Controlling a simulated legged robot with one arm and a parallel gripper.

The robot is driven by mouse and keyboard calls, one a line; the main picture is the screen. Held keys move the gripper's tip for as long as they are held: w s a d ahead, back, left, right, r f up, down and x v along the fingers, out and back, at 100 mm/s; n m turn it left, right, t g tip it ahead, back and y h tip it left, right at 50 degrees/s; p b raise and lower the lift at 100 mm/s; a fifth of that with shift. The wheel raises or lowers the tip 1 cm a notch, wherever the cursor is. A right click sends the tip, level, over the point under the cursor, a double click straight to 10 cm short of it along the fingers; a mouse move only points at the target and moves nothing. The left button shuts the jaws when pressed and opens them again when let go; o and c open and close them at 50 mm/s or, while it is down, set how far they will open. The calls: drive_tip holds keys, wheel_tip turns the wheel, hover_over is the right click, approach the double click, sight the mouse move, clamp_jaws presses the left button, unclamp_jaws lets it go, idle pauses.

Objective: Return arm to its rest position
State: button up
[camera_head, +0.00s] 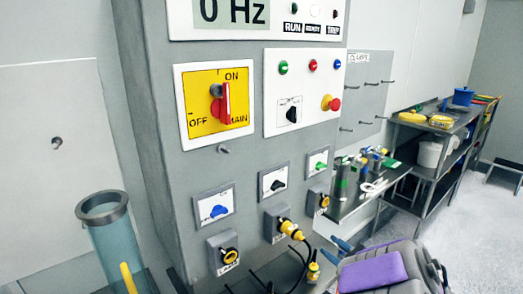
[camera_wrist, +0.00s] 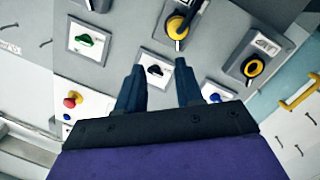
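My gripper (camera_wrist: 158,66) shows in the wrist view with its two dark blue fingers apart and nothing visible between them. They point toward the grey panel, with a black knob (camera_wrist: 155,71) seen in the gap. Whether they touch the panel cannot be told. In the head view my arm's purple part (camera_head: 372,271) is at the lower right, in front of the control cabinet (camera_head: 160,120). The blue fingers show there at its upper left, near the lower sockets. The rest of my arm is mostly out of view.
The cabinet carries a red main switch (camera_head: 225,104), blue (camera_head: 218,211) and green (camera_head: 321,166) knobs, and a yellow plug with a black cable (camera_head: 287,227). A clear cylinder (camera_head: 117,245) stands at the left.

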drive_tip(key=s+d+r+m+g+h, duration=0.1)
drive_tip(key=d+r+m+h, duration=0.1)
drive_tip(key=d+m+h, duration=0.3)
drive_tip(key=s+d+r+m+g+h, duration=0.1)
drive_tip(key=s+d+r+m+h, duration=0.1)
drive_tip(key=d+h, duration=0.4)
drive_tip(key=s+a+f+m+g+h, duration=0.2)
drive_tip(key=s+m+g, duration=0.25)
drive_tip(key=s, duration=0.45)
drive_tip(key=s+a+f+g+y, duration=0.1)
drive_tip(key=s+a+g, duration=0.4)
drive_tip(key=s, duration=0.8)
drive_tip(key=s+a+f+m+g+y, duration=0.1)
drive_tip(key=s+a+g+y, duration=0.3)
drive_tip(key=s+a, duration=0.8)
drive_tip(key=shift+s+a+f+g, duration=0.25)
drive_tip(key=shift+s+f+g, duration=0.15)
drive_tip(key=shift+s+g, duration=0.15)
